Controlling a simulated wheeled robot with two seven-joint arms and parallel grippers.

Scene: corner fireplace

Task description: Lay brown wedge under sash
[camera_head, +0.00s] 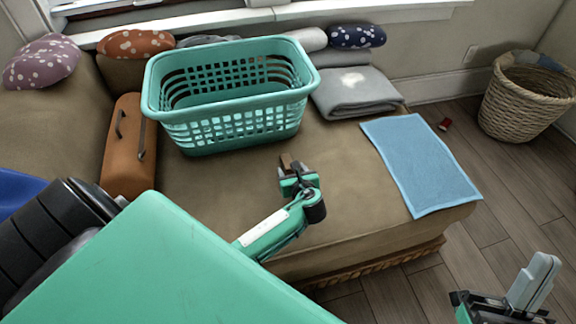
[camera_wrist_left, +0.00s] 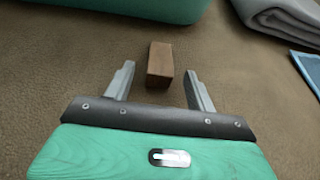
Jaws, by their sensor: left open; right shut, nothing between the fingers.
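The brown wedge (camera_head: 287,163) is a small wooden block on the tan sofa seat, in front of the teal basket. In the left wrist view the wedge (camera_wrist_left: 160,62) appears between my left gripper's fingertips (camera_wrist_left: 159,70), with bare gaps on both sides. My left gripper (camera_head: 299,182) is open over the seat and partly hides the wedge in the head view. My right gripper (camera_head: 534,282) is shut and empty at the lower right, over the floor. The window's white lower frame (camera_head: 180,17) runs along the top edge; the sash above is mostly cut off.
A teal laundry basket (camera_head: 235,132) stands between the wedge and the window. An orange case (camera_head: 128,165), grey folded blanket (camera_head: 355,93) and blue towel (camera_head: 420,165) lie on the sofa. Pillows line the back.

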